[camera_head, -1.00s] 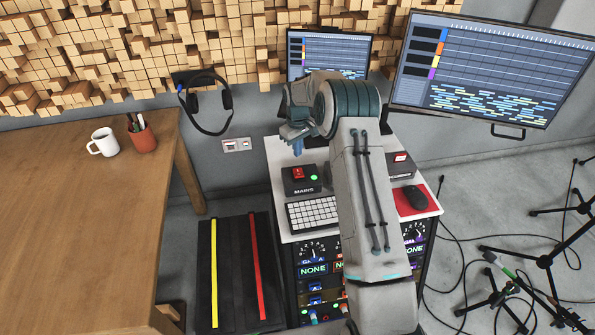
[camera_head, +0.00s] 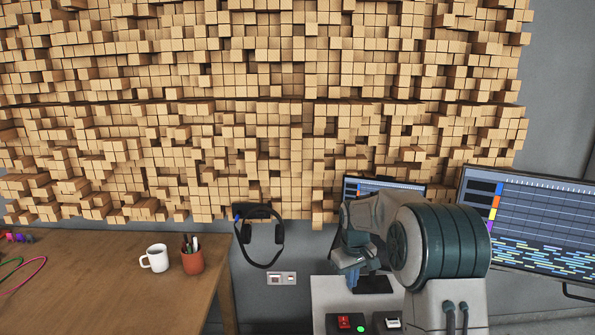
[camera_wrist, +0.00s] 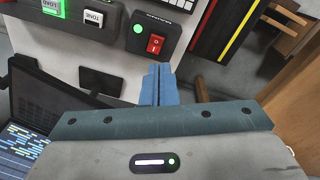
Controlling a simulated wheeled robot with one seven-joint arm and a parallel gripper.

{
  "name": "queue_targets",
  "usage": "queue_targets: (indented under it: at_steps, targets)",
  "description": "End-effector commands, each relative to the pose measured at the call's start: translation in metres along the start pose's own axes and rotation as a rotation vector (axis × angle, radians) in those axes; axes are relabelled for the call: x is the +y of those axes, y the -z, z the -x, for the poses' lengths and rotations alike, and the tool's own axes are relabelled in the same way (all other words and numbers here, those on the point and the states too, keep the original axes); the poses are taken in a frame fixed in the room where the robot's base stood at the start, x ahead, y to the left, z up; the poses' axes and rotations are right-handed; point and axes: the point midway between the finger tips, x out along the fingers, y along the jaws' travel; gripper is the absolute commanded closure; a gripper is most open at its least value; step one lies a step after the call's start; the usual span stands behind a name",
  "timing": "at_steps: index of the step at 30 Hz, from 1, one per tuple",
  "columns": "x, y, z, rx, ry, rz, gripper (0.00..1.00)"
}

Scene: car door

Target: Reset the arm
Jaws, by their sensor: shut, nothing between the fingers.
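My gripper (camera_wrist: 157,85) is shut and empty, its blue fingers pressed together in the wrist view. In the head view my gripper (camera_head: 352,281) hangs low in front of the small monitor, above the white desk unit (camera_head: 325,288). My arm is bent at the right of the head view and hides part of that unit. The box with the red switch and green light (camera_wrist: 153,40) lies beyond the fingertips in the wrist view, with a gap between. It also shows at the bottom of the head view (camera_head: 345,322).
A large monitor (camera_head: 530,223) stands close on the right, and a small monitor (camera_head: 405,190) behind my arm. Headphones (camera_head: 262,238) hang on the wall. A wooden table (camera_head: 100,290) at left holds a white mug (camera_head: 155,258) and a pen pot (camera_head: 192,262).

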Motion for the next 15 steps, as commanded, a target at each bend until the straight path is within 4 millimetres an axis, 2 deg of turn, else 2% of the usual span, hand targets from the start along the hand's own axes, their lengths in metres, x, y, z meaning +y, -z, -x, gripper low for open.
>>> queue_targets:
  at_steps: [1, 6, 15]
  targets:
    - [-0.005, -0.011, 0.017, 0.011, -0.008, -0.014, 1.00]
    - [-0.021, -0.051, 0.060, 0.039, -0.027, -0.068, 1.00]
    - [-0.052, -0.133, 0.112, 0.092, -0.045, -0.177, 1.00]
